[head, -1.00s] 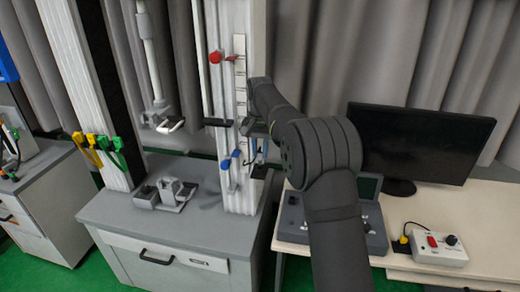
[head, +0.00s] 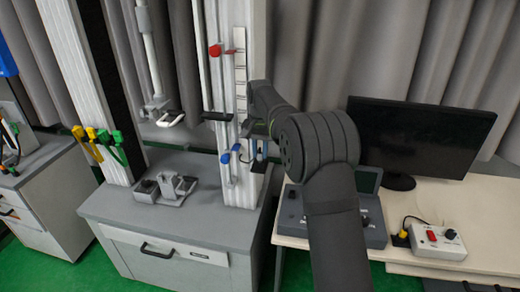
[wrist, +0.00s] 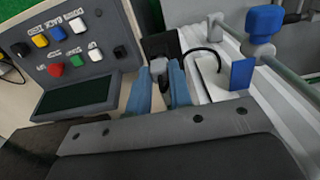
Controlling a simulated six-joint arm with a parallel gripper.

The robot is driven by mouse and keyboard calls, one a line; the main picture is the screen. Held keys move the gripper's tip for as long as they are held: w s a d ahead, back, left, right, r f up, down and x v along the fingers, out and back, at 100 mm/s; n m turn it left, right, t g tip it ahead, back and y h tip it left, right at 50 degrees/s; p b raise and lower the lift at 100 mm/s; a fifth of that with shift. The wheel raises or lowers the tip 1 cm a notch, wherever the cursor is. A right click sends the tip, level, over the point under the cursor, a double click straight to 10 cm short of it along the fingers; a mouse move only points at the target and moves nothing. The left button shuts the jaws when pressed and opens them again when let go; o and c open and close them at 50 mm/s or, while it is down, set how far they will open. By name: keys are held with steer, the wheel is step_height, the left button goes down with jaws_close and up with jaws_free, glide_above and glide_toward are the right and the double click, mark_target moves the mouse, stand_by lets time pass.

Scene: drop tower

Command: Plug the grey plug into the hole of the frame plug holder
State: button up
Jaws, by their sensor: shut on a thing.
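In the wrist view my gripper (wrist: 160,84) has two blue fingers closed on a small grey plug (wrist: 158,67), whose upper end shows between the fingertips. A black block (wrist: 162,43), which looks like the frame plug holder, lies just beyond the plug. I cannot see its hole, nor tell whether the plug touches it or is in it. In the head view the black block (head: 261,167) shows beside the white column, and my gripper (head: 257,149) is small and partly hidden by my arm just above it.
A white column (head: 238,188) with blue clamps (head: 230,154) and a red knob (head: 215,50) stands close to the left of my gripper. A grey control console (head: 350,222) and a monitor (head: 420,140) stand on the right table. A black cable (wrist: 205,52) curves near the fingers.

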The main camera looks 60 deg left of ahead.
steer(key=shift+f, duration=0.25)
stand_by(0.3)
steer(key=o, duration=0.9)
steer(key=shift+c, duration=0.2)
step_height(320, 180, up, 18)
steer(key=shift+f, duration=0.25)
step_height(320, 180, down, 18)
steer(key=shift+r, duration=0.35)
stand_by(0.4)
